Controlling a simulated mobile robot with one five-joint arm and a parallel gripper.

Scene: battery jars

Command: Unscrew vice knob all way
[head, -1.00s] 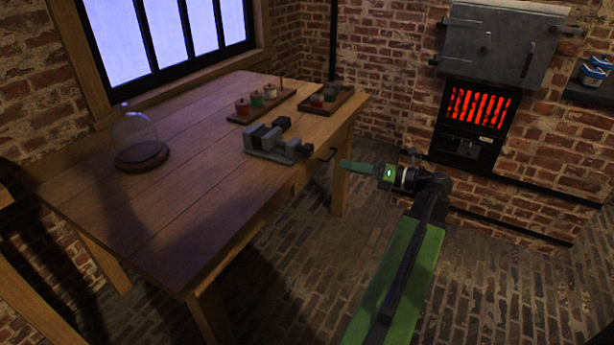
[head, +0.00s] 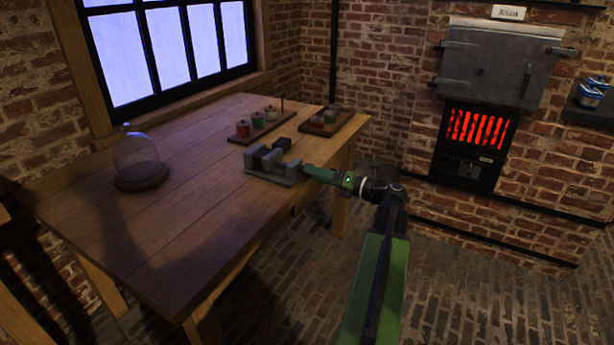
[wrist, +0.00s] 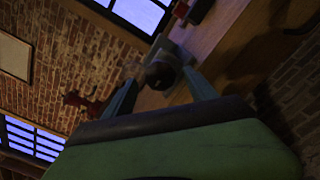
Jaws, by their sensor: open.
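The grey vice (head: 270,165) sits on the wooden table near its right edge, its dark jaw blocks standing up. Its knob is hidden behind my gripper in the head view. In the wrist view the dark round knob (wrist: 160,74) faces me, between my two fingers and near their tips. My gripper (head: 308,170) points left at the knob end of the vice. Its fingers are apart in the wrist view (wrist: 160,92), one on each side of the knob. I cannot tell whether either finger touches it.
The wooden table (head: 150,240) also holds a glass dome (head: 136,155) on a round base at the left. Trays with coloured jars (head: 260,128) (head: 325,122) stand behind the vice. A glowing stove (head: 478,130) is on the right brick wall.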

